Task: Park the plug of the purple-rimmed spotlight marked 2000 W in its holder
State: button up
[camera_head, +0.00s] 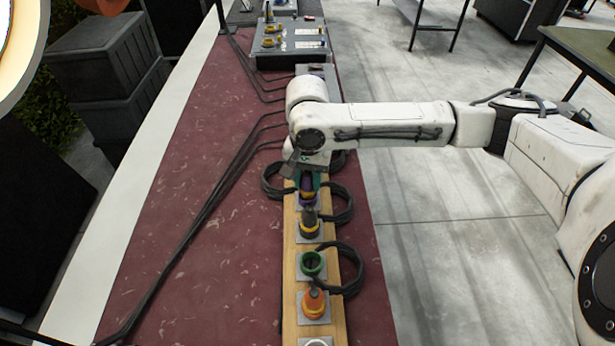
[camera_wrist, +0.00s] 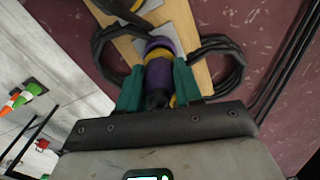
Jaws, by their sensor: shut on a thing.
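My gripper (camera_wrist: 158,85) is shut on a purple plug (camera_wrist: 157,72) with a dark end and some yellow, held between the green fingers. In the head view the gripper (camera_head: 306,178) is over the wooden board, and the plug (camera_head: 306,188) shows partly beneath it. The plug points at a purple-marked holder with a pale square plate (camera_head: 308,200) on the board. The plug's front end is at or very close to this holder; I cannot tell how deep it sits. The purple-rimmed spotlight and its 2000 W mark are not in view.
A control box (camera_head: 290,42) stands farther back.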

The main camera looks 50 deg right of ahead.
jog(key=shift+f, duration=0.75)
jog(key=o, duration=1.5)
jog(key=shift+r+p, duration=2.4)
jog(key=shift+r, duration=0.15)
